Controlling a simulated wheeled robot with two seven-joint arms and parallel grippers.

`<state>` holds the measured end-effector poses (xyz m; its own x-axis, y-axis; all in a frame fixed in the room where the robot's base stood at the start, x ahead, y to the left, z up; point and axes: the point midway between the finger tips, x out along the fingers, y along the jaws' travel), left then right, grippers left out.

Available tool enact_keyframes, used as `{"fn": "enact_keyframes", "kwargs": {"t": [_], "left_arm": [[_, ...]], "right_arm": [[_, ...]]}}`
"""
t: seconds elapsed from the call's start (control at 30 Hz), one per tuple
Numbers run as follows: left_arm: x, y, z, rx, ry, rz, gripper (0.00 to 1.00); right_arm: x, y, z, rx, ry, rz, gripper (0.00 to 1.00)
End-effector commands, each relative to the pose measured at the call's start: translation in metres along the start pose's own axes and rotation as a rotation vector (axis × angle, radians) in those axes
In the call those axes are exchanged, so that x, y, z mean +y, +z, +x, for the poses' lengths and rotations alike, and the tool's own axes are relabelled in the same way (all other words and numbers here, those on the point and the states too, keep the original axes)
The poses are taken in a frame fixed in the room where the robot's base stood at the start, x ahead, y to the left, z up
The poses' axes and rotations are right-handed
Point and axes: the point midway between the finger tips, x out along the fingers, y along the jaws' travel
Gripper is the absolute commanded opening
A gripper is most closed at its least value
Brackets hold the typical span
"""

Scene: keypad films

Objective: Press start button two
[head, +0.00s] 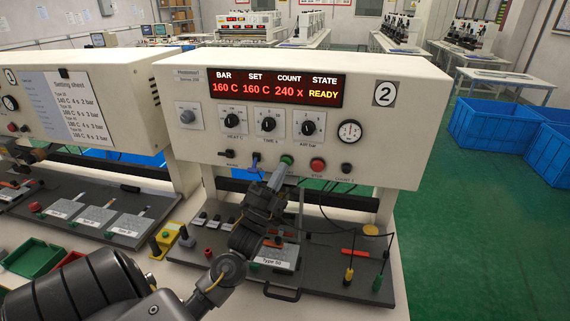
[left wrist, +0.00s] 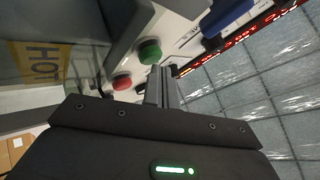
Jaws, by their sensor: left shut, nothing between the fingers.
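In the left wrist view the fingertips (left wrist: 161,73) are close beside the green button (left wrist: 149,51), and the red button (left wrist: 122,82) is nearby. I cannot tell whether the tips touch the green button.
Another cream machine (head: 95,110) with a setting sheet stands on the left. A tooling base with a film label (head: 273,264) and cabled probes (head: 348,275) lies below machine two. Blue crates (head: 500,130) stand on the green floor at right.

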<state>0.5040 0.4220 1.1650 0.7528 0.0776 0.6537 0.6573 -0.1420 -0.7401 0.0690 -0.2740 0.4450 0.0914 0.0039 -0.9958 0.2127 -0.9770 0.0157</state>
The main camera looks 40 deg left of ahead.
Motion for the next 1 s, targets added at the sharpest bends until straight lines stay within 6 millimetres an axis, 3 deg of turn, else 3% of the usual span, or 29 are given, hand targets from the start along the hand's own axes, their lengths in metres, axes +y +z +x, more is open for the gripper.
{"fn": "enact_keyframes", "kwargs": {"t": [1.0], "left_arm": [[0.0045,0.0047,0.0063,0.0,0.0,0.0,0.0]], "right_arm": [[0.0,-0.0001,0.0017,0.0,0.0,0.0,0.0]]}}
